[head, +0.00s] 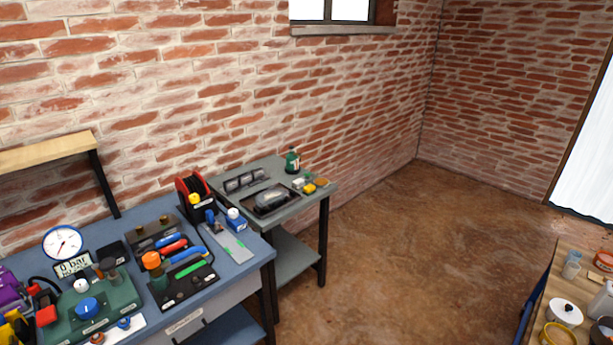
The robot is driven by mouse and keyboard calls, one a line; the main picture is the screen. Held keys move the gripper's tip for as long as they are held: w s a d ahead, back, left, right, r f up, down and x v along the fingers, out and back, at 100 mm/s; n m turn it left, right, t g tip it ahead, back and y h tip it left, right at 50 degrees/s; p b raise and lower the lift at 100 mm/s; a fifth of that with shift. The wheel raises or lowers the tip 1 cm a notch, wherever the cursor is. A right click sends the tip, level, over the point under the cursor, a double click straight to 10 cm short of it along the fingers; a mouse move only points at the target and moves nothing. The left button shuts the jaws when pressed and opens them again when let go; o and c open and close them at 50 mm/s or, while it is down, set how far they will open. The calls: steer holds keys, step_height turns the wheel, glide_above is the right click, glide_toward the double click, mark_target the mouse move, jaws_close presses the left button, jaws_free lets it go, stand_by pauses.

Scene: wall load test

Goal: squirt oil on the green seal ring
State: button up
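My gripper is not in view. I cannot make out a green seal ring for certain at this distance. A small dark green bottle (292,162) stands upright at the back of the grey side table, near the wall. The tray holds a green-handled tool (190,270). Several small yellow, green and orange pieces (309,187) lie at the right of the side table; they are too small to tell apart.
The blue workbench (240,262) is crowded with a green gauge rig (110,305), a dial gauge (62,243) and a red reel (193,192). The grey side table (262,212) adjoins it. Brown floor (420,255) is clear. A wooden table (545,305) with pots stands right.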

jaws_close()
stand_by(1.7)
